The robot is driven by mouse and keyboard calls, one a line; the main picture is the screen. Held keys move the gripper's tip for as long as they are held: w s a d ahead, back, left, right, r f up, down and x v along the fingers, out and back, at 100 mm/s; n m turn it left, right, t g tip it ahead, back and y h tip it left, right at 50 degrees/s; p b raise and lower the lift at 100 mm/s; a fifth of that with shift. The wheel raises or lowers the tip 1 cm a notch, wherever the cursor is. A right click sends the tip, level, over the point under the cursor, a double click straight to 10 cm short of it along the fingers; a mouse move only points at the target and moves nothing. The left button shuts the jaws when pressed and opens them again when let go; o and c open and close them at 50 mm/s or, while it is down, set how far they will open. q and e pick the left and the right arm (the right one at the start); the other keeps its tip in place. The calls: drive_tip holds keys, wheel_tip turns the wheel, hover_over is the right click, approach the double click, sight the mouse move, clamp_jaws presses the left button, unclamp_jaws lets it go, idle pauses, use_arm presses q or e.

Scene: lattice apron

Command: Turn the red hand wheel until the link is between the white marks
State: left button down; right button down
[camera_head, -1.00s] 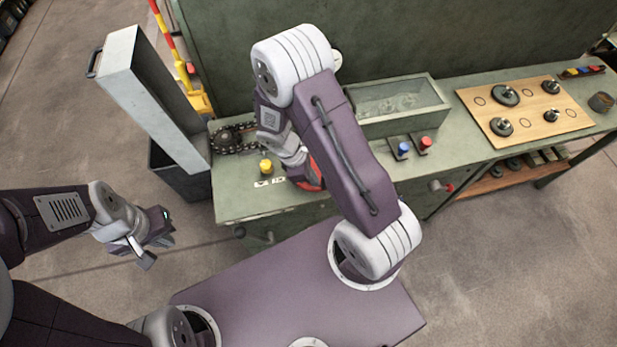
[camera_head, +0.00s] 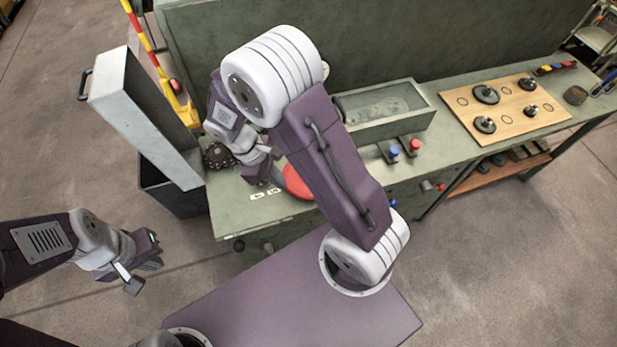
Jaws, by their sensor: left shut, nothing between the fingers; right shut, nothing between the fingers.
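The red hand wheel (camera_head: 298,181) lies on the green bench, partly hidden behind my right arm. My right gripper (camera_head: 262,176) is shut, just left of the wheel and over the bench; I cannot tell whether it touches the wheel. Two small white marks (camera_head: 265,193) show on the bench's front part, below the gripper. A dark chain (camera_head: 218,157) lies left of the gripper, partly covered by it. I cannot make out the link between the marks. My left gripper (camera_head: 141,276) is shut and empty, over the floor left of the bench.
A grey upright box (camera_head: 145,120) stands at the bench's left end above a dark bin (camera_head: 172,190). A grey tray (camera_head: 385,112), a blue knob (camera_head: 394,152) and a red knob (camera_head: 415,146) are right of my arm. A wooden board (camera_head: 505,110) with dark discs lies further right.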

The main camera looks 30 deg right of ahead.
drive_tip(key=s+d+r+m+t+y+p, duration=0.1)
drive_tip(key=s+d+m+t+y+p, duration=0.2)
drive_tip(key=d+m, duration=1.1)
drive_tip(key=s+d+m+t+y+p, duration=0.1)
drive_tip(key=s+d+m+y, duration=0.35)
drive_tip(key=d+m, duration=0.85)
drive_tip(key=w+a+f+m+p, duration=0.1)
drive_tip(key=w+a+f+m, duration=0.2)
drive_tip(key=a+f, duration=0.6)
drive_tip(key=shift+a+f+m+g, duration=0.2)
drive_tip(key=shift+a+m+g, duration=0.15)
drive_tip(key=shift+a, duration=0.9)
